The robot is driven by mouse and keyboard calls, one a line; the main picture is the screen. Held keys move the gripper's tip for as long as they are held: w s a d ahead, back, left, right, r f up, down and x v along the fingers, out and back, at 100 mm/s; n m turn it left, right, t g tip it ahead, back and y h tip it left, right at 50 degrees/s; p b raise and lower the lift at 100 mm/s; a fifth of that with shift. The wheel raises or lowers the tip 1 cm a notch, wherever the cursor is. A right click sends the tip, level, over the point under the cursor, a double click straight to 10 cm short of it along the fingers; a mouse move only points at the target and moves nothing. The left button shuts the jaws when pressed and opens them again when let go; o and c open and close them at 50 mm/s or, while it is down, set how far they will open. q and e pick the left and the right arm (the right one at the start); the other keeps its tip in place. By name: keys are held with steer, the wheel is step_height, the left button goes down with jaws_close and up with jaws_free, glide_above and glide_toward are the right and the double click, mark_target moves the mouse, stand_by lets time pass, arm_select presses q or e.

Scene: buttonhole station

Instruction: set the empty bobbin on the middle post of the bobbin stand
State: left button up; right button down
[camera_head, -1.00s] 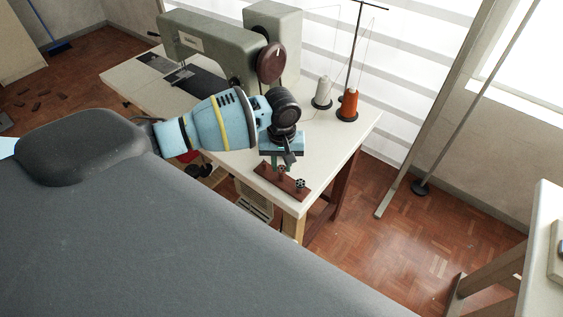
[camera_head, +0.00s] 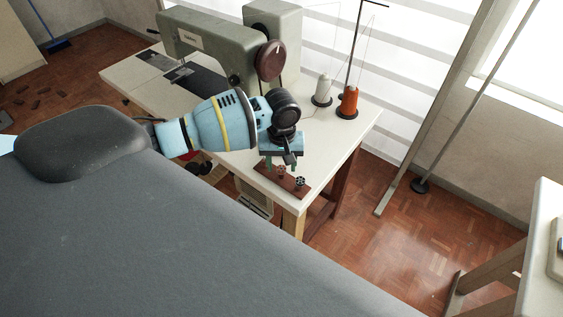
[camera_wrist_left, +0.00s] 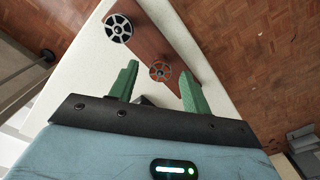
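The brown bobbin stand (camera_head: 290,188) sits at the front corner of the white sewing table. My left gripper (camera_head: 281,164) is over the stand, pointing down. In the left wrist view its green fingers (camera_wrist_left: 158,88) are spread apart. The spoked bobbin (camera_wrist_left: 160,70), with a thin rim and reddish brown between its spokes, shows between them with gaps on both sides. It seems to be at the stand's middle; its seating on the post cannot be seen clearly. A larger-looking dark bobbin with pale spokes (camera_wrist_left: 118,28) is at one end of the stand. My right gripper is out of view.
The grey sewing machine (camera_head: 215,45) stands behind my left arm. A white thread cone (camera_head: 323,88) and an orange one (camera_head: 348,102) stand on the table (camera_head: 335,140) to the right. The table's front edge is close to the stand.

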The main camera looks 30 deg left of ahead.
arm_select(q)
steer(key=shift+r+p, duration=0.45)
steer(key=shift+r, duration=3.45)
steer(key=s+d+f+m+t+h, duration=0.1)
steer(key=s+d+f+m, duration=0.3)
steer(key=s+d+f, duration=0.4)
steer(key=s+d+f+m+h, duration=0.1)
steer(key=s+d+f+m, duration=0.3)
steer(key=s, duration=0.5)
steer(key=s+a+y, duration=0.1)
steer(key=s+a, duration=0.2)
steer(key=s, duration=0.6)
steer(key=s+a+y, duration=0.1)
steer(key=s+a, duration=0.2)
steer(key=s, duration=0.6)
steer(key=w+d+f+t+h, duration=0.2)
steer(key=w+d+f+t, duration=0.1)
steer(key=w+f+t, duration=0.3)
steer(key=shift+w+d+f+m+t, duration=0.15)
steer(key=shift+f+m+t, duration=0.15)
steer(key=shift+f+t, duration=1.1)
